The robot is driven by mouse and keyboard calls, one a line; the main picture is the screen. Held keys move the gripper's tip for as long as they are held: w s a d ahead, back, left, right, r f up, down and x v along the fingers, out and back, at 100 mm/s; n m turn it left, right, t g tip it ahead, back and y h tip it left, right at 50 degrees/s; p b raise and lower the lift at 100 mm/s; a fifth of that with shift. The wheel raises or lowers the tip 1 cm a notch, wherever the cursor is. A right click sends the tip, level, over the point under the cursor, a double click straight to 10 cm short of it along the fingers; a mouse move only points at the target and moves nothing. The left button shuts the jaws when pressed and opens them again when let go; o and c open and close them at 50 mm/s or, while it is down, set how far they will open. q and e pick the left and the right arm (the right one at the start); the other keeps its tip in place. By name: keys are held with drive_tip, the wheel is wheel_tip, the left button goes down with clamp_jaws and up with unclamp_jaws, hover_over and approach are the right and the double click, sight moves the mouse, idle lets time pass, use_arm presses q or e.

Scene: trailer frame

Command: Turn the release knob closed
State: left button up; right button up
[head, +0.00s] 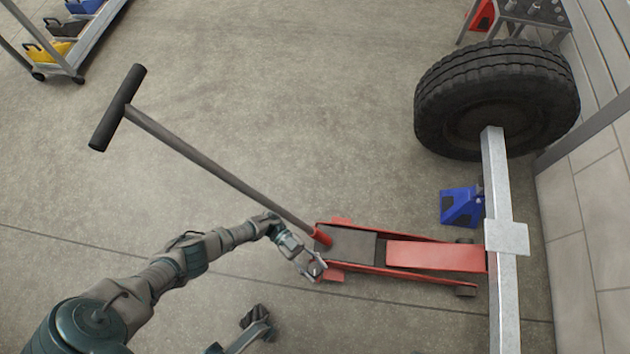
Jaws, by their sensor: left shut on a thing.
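A red floor jack (435,256) lies on the concrete floor, its front end under the metal trailer beam (497,200). Its long grey handle (215,175) slants up to the left and ends in a black T-grip (118,108). My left gripper (316,270) is at the jack's rear left corner, below the handle's red socket (321,237). It is shut on the release knob, which is mostly hidden by the fingers. My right gripper (257,318) seems to be the dark part at the bottom, apart from the jack; its jaws are unclear.
A large black tyre (495,95) is at the beam's far end. A blue stand (461,207) sits beside the beam. A cart with coloured bins (62,50) is at top left, a grey rack (520,15) at top right.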

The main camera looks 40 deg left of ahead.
use_arm(q)
drive_tip(key=shift+a+f+m+g, duration=0.2)
drive_tip(key=shift+m+g, duration=0.1)
drive_tip(key=shift+g, duration=0.1)
drive_tip(key=o, duration=1.1)
drive_tip(key=shift+d, duration=0.1)
drive_tip(key=shift+o, duration=0.2)
drive_tip(key=shift+w, duration=0.1)
drive_tip(key=shift+d+r, duration=0.1)
